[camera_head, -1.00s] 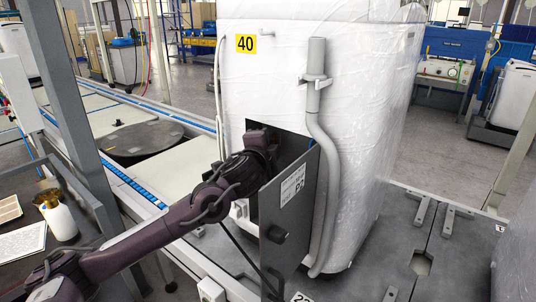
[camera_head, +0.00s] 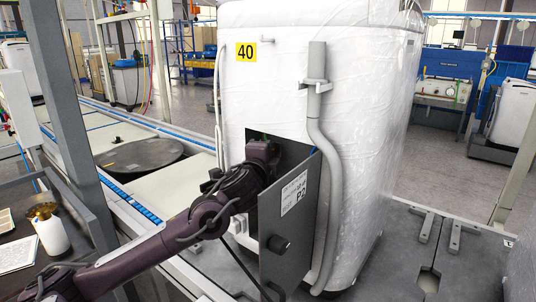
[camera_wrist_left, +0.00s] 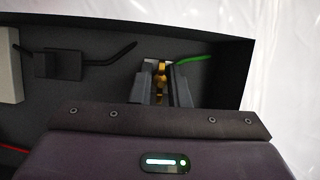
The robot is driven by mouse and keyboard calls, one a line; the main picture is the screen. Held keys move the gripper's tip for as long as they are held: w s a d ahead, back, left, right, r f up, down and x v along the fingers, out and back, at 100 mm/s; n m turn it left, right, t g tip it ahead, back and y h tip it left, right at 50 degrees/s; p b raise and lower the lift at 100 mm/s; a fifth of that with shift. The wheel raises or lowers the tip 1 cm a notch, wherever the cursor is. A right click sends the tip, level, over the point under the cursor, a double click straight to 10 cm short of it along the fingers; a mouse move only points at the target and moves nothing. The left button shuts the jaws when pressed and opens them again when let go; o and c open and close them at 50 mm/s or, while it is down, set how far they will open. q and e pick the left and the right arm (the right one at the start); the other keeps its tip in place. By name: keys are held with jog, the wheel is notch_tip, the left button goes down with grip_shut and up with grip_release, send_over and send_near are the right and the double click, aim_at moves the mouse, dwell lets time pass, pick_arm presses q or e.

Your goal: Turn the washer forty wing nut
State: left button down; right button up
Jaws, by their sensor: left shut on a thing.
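The washer (camera_head: 300,90) is a tall white machine wrapped in clear film, with a yellow 40 sign (camera_head: 245,52). An open compartment low on its front has a grey door (camera_head: 292,225) swung out to the right. My left arm reaches into this opening in the head view, and its fingertips are hidden there. In the left wrist view, my left gripper (camera_wrist_left: 160,88) is shut on a small brass-coloured piece, apparently the wing nut (camera_wrist_left: 161,70), inside the dark compartment. Most of the nut is hidden between the fingers. My right gripper is not in view.
A green wire (camera_wrist_left: 195,60) runs right from beside the nut, and a black wire (camera_wrist_left: 110,52) lies to the left. The grey hose (camera_head: 318,130) hangs down the washer just right of the door. A bench with a brass-topped bottle (camera_head: 50,230) stands at left.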

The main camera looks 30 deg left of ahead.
pick_arm(q)
jog(key=c, duration=1.6)
grip_release()
